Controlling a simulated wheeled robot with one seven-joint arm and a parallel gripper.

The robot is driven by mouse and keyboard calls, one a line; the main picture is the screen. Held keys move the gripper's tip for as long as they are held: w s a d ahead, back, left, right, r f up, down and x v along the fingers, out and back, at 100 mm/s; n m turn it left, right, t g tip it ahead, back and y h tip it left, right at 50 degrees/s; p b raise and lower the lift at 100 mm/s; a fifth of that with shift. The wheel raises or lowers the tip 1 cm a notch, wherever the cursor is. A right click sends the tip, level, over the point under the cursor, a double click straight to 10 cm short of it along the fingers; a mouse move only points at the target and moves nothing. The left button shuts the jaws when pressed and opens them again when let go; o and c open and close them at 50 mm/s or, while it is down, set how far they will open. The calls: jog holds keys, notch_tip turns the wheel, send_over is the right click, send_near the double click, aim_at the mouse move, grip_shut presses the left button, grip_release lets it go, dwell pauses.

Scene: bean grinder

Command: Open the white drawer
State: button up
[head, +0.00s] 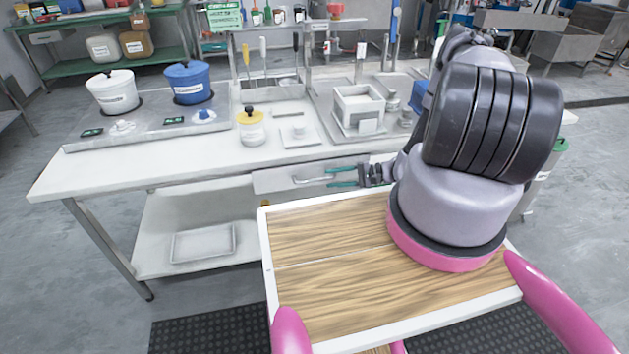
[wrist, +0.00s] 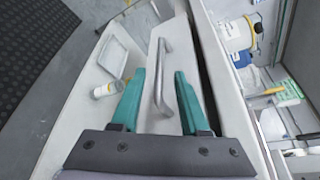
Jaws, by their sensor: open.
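The white drawer (head: 275,182) is under the worktop, and its front (wrist: 181,48) fills the middle of the wrist view. Its metal bar handle (head: 308,180) also shows in the wrist view (wrist: 159,78). My gripper (head: 328,178) is open, with teal fingers reaching from the right toward the handle. In the wrist view, the fingertips (wrist: 158,75) lie on either side of the bar, with space on both sides. A dark gap runs along the drawer front's edge; I cannot tell whether the drawer is slightly open.
The worktop (head: 190,146) above holds a yellow-lidded jar (head: 251,130), white and blue canisters and a square white box (head: 358,108). A lower shelf (head: 160,255) carries a shallow white tray (head: 203,243). Floor space is clear at the left.

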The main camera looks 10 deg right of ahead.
aim_at(321, 179)
jog(key=x, duration=0.6)
jog(key=shift+w+a, duration=0.15)
jog(key=shift+a, duration=0.05)
grip_shut()
dwell(1.2)
